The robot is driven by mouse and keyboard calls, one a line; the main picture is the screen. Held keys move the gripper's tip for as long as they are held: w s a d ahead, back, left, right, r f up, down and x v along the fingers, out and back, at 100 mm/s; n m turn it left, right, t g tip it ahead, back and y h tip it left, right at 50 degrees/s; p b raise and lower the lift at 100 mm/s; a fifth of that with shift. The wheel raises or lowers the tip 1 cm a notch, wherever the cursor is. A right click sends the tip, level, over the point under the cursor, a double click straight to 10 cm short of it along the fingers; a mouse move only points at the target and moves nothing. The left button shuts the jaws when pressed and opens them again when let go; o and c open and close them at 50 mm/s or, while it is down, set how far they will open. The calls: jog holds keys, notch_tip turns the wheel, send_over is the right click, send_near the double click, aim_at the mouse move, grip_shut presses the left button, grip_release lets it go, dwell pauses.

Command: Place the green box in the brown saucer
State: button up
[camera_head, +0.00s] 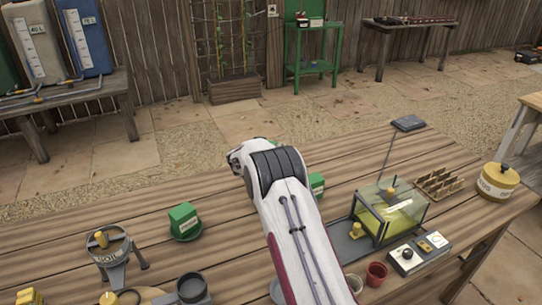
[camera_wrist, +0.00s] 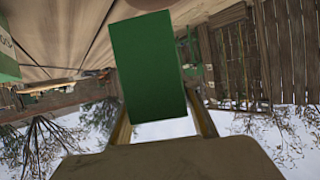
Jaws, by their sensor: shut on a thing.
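A green box (camera_wrist: 150,65) fills the middle of the wrist view, held between the two fingers of my gripper (camera_wrist: 160,112). Its plain face is toward the camera. In the head view my arm hides the gripper's fingers. A green box with a white label (camera_head: 317,184) shows partly behind the arm; I cannot tell whether it is the held one.
The wooden table (camera_head: 100,215) is clear at its back left. A clear tank with yellow-green contents (camera_head: 392,212), a control box (camera_head: 418,254), a red pot (camera_head: 376,274) and a yellow lidded pot (camera_head: 497,181) stand at right. A grey stand (camera_head: 113,252) is at left.

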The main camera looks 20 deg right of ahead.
jog(key=shift+f, duration=0.15)
jog(key=shift+f, duration=1.8)
jog(key=shift+f, duration=0.5)
jog(key=o, duration=1.2)
jog(key=shift+c, duration=0.2)
jog(key=shift+r, duration=0.55)
jog(key=v, duration=1.2)
jog(key=shift+f, duration=0.2)
